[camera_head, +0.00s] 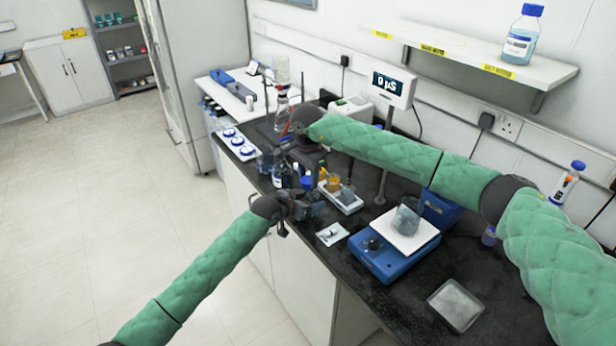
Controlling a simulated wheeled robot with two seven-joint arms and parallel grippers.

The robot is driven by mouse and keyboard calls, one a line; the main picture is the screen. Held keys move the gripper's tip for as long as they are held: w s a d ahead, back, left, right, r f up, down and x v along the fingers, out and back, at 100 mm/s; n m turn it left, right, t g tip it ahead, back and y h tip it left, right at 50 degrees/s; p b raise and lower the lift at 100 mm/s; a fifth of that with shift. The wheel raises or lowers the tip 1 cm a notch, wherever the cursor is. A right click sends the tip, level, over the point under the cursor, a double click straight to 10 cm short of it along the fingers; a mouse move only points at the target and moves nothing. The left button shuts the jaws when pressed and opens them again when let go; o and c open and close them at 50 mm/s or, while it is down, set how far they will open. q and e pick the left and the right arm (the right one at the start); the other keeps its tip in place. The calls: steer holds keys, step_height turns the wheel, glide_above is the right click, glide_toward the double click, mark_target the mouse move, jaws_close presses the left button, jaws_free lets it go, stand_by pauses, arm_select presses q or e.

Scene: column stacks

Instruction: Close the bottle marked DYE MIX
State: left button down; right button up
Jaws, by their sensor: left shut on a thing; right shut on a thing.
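Small bottles stand at the aisle-side edge of the dark bench, among them a dark blue bottle (281,176) and one with a blue top (307,182). The DYE MIX marking is too small to read, so I cannot tell which bottle bears it. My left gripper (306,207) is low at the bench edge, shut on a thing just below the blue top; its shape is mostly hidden. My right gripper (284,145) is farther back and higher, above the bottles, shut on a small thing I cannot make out.
A white tray with an amber jar (333,183) is right of the grippers. A metal tray (455,305) lies nearer. White round-topped items (236,142) line the far-left edge. A stand and meter (393,88) rise behind.

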steer(key=m, duration=0.5)
steer(key=shift+a+m, duration=0.15)
steer(key=shift+m, duration=0.15)
steer(key=m, duration=2.4)
steer(key=shift+s, duration=0.15)
steer(key=m, duration=1.1)
steer(key=shift+s+f, duration=0.1)
